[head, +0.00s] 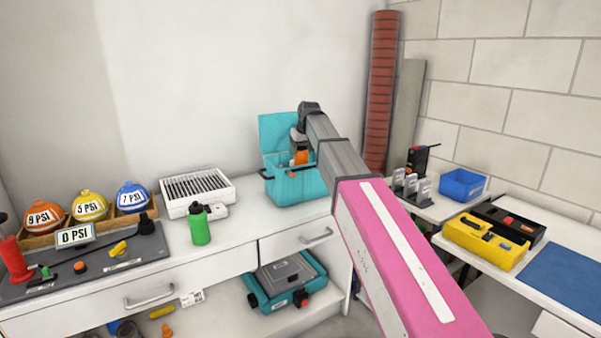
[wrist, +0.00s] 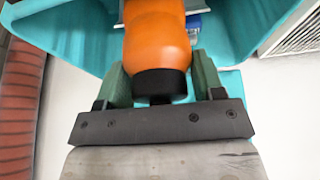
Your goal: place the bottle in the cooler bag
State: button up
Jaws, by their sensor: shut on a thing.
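The teal cooler bag (head: 296,186) stands open on the white counter, its lid (head: 278,132) raised at the back. My gripper (head: 300,152) is over the bag's opening and is shut on an orange bottle (head: 301,157). In the wrist view the orange bottle (wrist: 157,42) with its black cap (wrist: 160,84) sits between the two green fingers of my gripper (wrist: 160,82). The teal bag walls (wrist: 75,30) lie around and beyond the bottle. The bottle's far end is out of the wrist picture, and the bag's front wall hides its lower part in the head view.
A green bottle (head: 200,226) and a white vented box (head: 197,192) stand left of the bag on the counter. A ribbed red pipe (head: 381,90) rises behind my arm. A blue bin (head: 463,184) and a yellow case (head: 484,241) are at the right.

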aim_at(304, 153)
notch_tip(304, 153, down, 9)
jog(key=shift+r, duration=0.1)
dwell(0.4)
jog(key=o, duration=1.2)
jog(key=v, duration=1.2)
